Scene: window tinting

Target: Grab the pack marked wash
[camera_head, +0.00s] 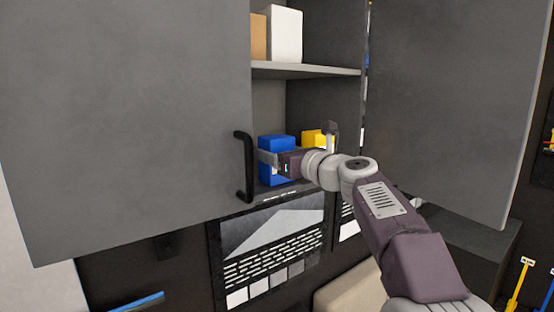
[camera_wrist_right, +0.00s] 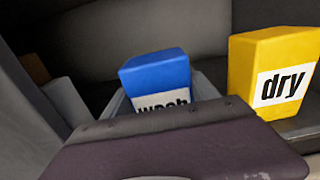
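The pack marked wash is a blue box (camera_head: 275,145) on the lower shelf of the open cabinet. It also shows in the right wrist view (camera_wrist_right: 155,75), upright, with the lower part of its label hidden behind my gripper body. My right gripper (camera_head: 268,158) is at the front of this pack. Its grey fingers are spread, one on each side of the pack; I cannot tell whether they touch it. My left gripper is not in view.
A yellow pack marked dry (camera_wrist_right: 275,75) stands just right of the blue one. A white box (camera_head: 285,35) and a tan box (camera_head: 258,38) are on the upper shelf (camera_head: 305,70). Large grey cabinet doors stand open at left (camera_head: 125,110) and right (camera_head: 455,100); the left has a black handle (camera_head: 240,168).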

